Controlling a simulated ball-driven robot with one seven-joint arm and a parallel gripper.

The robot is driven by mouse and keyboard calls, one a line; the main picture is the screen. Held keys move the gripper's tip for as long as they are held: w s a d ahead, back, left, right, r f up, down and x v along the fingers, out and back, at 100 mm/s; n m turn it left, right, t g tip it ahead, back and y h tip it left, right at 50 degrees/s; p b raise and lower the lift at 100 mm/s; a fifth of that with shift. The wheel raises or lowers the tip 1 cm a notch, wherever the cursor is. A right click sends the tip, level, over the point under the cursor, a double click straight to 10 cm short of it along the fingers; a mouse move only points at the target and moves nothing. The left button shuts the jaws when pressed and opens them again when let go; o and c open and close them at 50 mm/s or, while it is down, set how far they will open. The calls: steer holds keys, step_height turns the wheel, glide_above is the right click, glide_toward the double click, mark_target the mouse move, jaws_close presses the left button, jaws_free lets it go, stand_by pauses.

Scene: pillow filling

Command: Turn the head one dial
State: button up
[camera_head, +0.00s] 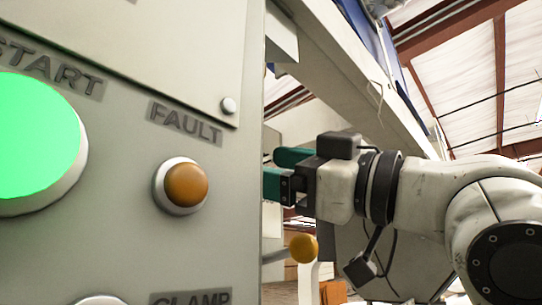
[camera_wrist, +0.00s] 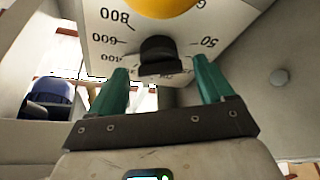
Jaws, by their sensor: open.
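In the wrist view a black dial knob (camera_wrist: 158,52) sits on a pale plate (camera_wrist: 105,42) printed with a scale, with 800, 600 and 50 readable. My gripper (camera_wrist: 161,66) is open, with one green finger on each side of the knob in the picture. Whether the fingers touch the knob or stop short of it, I cannot tell. In the head view my gripper (camera_head: 271,171) points left, its fingertips at the edge of the grey control panel (camera_head: 225,60). The dial does not show in the head view. No "head one" label is readable.
The control panel carries a lit green START button (camera_head: 35,135) and an orange FAULT button (camera_head: 186,185). A yellow-knobbed lever (camera_head: 303,248) sticks out below my gripper. A slanted beam (camera_head: 355,75) runs above my wrist. A yellow round part (camera_wrist: 157,6) lies above the knob.

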steer(key=shift+w+a, duration=0.1)
steer(key=shift+a, duration=0.1)
steer(key=c, duration=1)
steer(key=shift+c, duration=0.2)
steer(key=shift+n, duration=0.4)
steer(key=shift+w+d+r+n+g+p, duration=0.1)
steer(key=shift+n+g+p, duration=0.6)
steer(key=shift+n, duration=0.9)
steer(key=shift+w+r+n+g+p, duration=0.1)
steer(key=shift+n+g+p, duration=0.25)
steer(key=shift+n+g, duration=0.95)
steer(key=shift+n+t, duration=0.3)
steer(key=shift+n, duration=0.2)
